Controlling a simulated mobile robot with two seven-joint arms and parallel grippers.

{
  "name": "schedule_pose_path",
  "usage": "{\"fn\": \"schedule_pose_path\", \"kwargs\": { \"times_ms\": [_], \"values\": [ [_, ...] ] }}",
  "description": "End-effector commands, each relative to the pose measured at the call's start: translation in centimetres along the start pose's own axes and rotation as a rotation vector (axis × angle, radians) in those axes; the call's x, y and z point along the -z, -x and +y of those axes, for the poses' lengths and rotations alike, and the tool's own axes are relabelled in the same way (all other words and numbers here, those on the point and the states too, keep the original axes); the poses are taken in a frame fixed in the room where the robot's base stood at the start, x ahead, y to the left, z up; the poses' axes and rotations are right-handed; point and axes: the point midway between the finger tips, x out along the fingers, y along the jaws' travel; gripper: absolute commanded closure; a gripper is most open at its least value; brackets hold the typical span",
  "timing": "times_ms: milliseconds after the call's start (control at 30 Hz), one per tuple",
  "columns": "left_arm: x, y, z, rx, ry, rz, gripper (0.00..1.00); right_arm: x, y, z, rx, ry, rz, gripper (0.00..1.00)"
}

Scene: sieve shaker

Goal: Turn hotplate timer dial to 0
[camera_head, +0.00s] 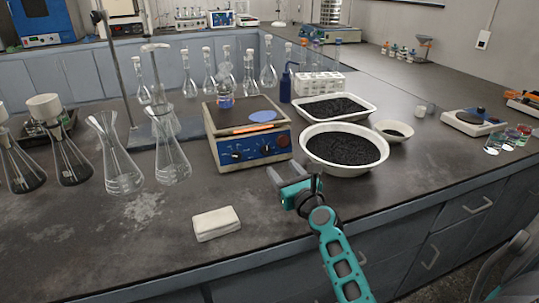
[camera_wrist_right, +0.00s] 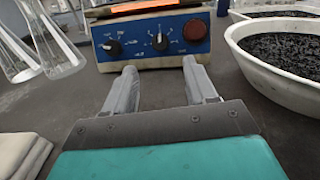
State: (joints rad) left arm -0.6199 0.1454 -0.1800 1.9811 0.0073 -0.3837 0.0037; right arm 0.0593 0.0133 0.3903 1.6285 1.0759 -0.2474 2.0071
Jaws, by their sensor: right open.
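The hotplate (camera_head: 247,132) stands on the bench with a blue front panel that carries two black dials and a dark red round part. In the right wrist view the panel shows a left dial (camera_wrist_right: 112,48), a middle dial (camera_wrist_right: 160,42) and the dark red round part (camera_wrist_right: 195,30). I cannot read which dial is the timer or its setting. My right gripper (camera_head: 287,177) is open and empty in front of the panel, apart from it. In the right wrist view its fingers (camera_wrist_right: 158,82) point at the panel below the middle dial. My left gripper is not in view.
A white bowl of black granules (camera_head: 344,149) stands close to the right of the hotplate. Glass flasks (camera_head: 171,150) stand to the left. A pale block (camera_head: 216,223) lies at the front left. The front bench is otherwise mostly clear.

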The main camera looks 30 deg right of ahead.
Motion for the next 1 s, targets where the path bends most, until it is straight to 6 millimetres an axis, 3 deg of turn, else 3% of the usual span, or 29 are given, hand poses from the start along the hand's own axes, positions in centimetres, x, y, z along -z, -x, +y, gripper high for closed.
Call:
{"fn": "schedule_pose_path", "kwargs": {
  "times_ms": [200, 400, 600, 900, 1000],
  "values": [
    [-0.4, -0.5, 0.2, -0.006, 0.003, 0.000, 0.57, 0.1, -4.5, 0.0, 0.000, 0.003, -0.002, 0.44],
    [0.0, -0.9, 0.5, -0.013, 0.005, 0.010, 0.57, 0.1, -7.5, 0.0, 0.000, 0.002, -0.001, 0.44],
    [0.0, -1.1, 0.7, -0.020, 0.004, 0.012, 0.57, 0.1, -8.8, 0.0, -0.001, 0.002, 0.001, 0.44],
    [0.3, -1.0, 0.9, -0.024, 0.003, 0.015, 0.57, 0.0, -9.0, 0.0, 0.000, 0.002, 0.000, 0.44],
    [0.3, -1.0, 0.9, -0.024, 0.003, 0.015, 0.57, 0.0, -9.0, 0.0, 0.000, 0.002, 0.000, 0.51]
  ]
}}
